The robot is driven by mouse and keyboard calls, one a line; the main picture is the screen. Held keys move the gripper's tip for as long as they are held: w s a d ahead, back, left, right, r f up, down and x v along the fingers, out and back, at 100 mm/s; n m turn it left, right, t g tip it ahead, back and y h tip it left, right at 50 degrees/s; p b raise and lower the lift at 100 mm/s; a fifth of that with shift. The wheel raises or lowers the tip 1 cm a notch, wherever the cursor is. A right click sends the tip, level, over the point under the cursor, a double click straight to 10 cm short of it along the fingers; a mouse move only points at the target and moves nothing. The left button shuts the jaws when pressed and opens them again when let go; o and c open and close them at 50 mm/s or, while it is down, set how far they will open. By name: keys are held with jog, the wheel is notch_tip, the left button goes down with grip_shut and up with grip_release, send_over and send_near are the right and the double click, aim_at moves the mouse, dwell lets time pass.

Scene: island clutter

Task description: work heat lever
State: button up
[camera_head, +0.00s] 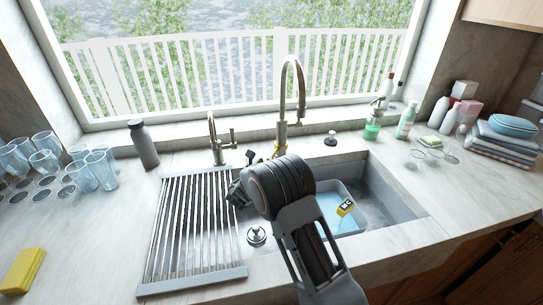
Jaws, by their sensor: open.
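A tall metal faucet (290,95) with an arched neck stands behind the sink near the window; its lower body carries a yellowish band. A smaller metal tap (213,140) with a short side handle (232,137) stands to its left. I cannot tell which handle is the heat lever; any lever low on the tall faucet is partly hidden by my arm. My gripper (252,160) is open, mostly hidden behind my wrist, just left of the tall faucet's base. I cannot tell whether it touches anything.
A slatted drying rack (195,228) lies left of the sink (385,195), which holds a bluish basin (348,213). A dark bottle (144,145) and several glasses (46,162) stand left. A green soap bottle (373,128) and folded towels (500,146) stand right.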

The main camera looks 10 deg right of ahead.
aim_at(278, 148)
jog(key=shift+p+x, duration=0.45)
jog(key=shift+x, duration=2.35)
jog(key=shift+c, duration=0.2)
grip_shut()
jog(key=shift+d, duration=0.1)
